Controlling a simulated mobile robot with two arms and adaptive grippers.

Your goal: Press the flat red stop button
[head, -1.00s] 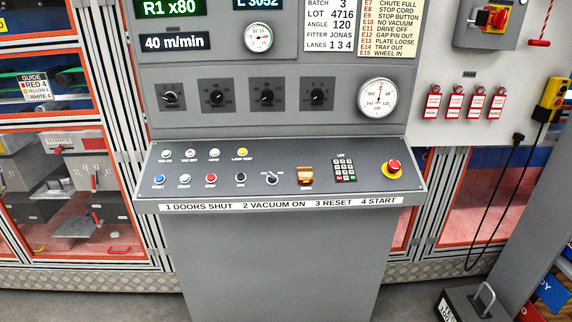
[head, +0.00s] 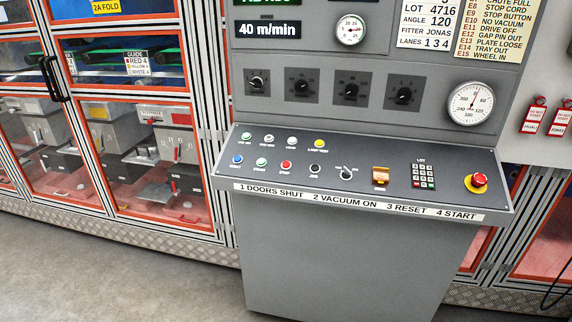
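A small flat red button (head: 286,165) sits in the front row of the sloped grey console panel (head: 300,182). A green button (head: 261,162) is to its left and a black button (head: 315,168) to its right. Its label is too small to read. A separate red mushroom button on a yellow base (head: 477,182) stands at the panel's right end. Neither of my grippers is in view.
A blue button (head: 238,159), a selector switch (head: 347,172), an orange cover (head: 380,175) and a keypad (head: 424,175) share the panel. Framed glass doors with a black handle (head: 54,79) stand left. Floor at lower left (head: 120,270) is clear.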

